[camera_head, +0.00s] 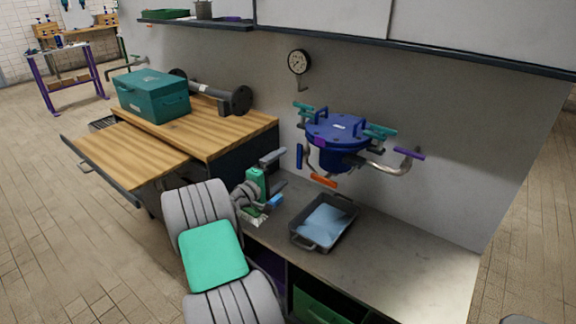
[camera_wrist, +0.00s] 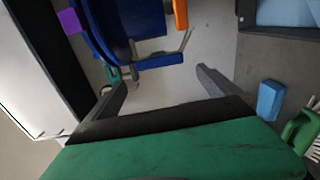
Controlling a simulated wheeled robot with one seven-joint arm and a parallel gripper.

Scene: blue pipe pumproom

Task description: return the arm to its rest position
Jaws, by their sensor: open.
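My arm (camera_head: 213,256) reaches from the bottom of the head view over the front of the bench. My gripper (camera_head: 280,168) is above the bench, left of the blue pipe vessel (camera_head: 335,140). In the wrist view my gripper (camera_wrist: 162,77) has its two grey fingers wide apart, with nothing between them. The blue vessel (camera_wrist: 120,30) shows beyond the fingers, apart from them as far as I can tell.
A dark tray (camera_head: 300,239) with a pale blue inside lies on the bench (camera_head: 400,270). A small blue block (camera_head: 275,201) lies below my gripper. A gauge (camera_head: 299,62) is on the wall. A teal toolbox (camera_head: 152,96) stands on the wooden bench (camera_head: 225,135). The front right bench is clear.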

